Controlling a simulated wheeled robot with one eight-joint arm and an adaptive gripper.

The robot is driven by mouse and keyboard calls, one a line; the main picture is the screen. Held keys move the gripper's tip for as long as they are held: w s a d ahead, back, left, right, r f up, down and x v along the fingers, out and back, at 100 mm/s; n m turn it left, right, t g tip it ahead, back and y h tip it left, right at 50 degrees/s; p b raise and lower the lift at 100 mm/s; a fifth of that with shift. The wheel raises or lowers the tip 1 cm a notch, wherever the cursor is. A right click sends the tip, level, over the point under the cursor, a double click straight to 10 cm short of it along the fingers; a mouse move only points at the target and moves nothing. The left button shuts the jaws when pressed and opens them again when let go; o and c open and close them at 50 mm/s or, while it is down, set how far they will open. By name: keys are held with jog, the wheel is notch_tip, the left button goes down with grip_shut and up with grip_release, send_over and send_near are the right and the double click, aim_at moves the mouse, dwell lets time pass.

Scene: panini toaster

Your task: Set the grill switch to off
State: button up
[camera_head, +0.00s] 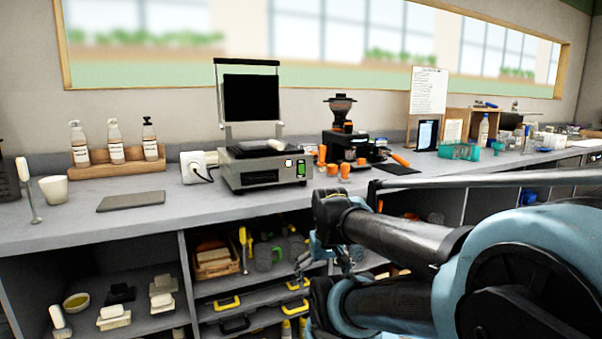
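The panini grill (250,178) stands on the counter left of centre, with its dark upper plate (251,98) raised upright. The exact switch position is too small to read. My gripper (322,262) seems to be the small linkage below the counter edge, right of and lower than the grill, apart from it. Its fingers are too small and partly hidden by my arm to judge.
A coffee grinder and machine (345,145) with orange cups stand close right. A dark board (131,201) lies left on the counter (80,228). Open shelves with drawers (262,318) are below.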

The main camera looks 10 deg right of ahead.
dwell(0.3)
grip_shut()
dwell(0.3)
dwell(1.2)
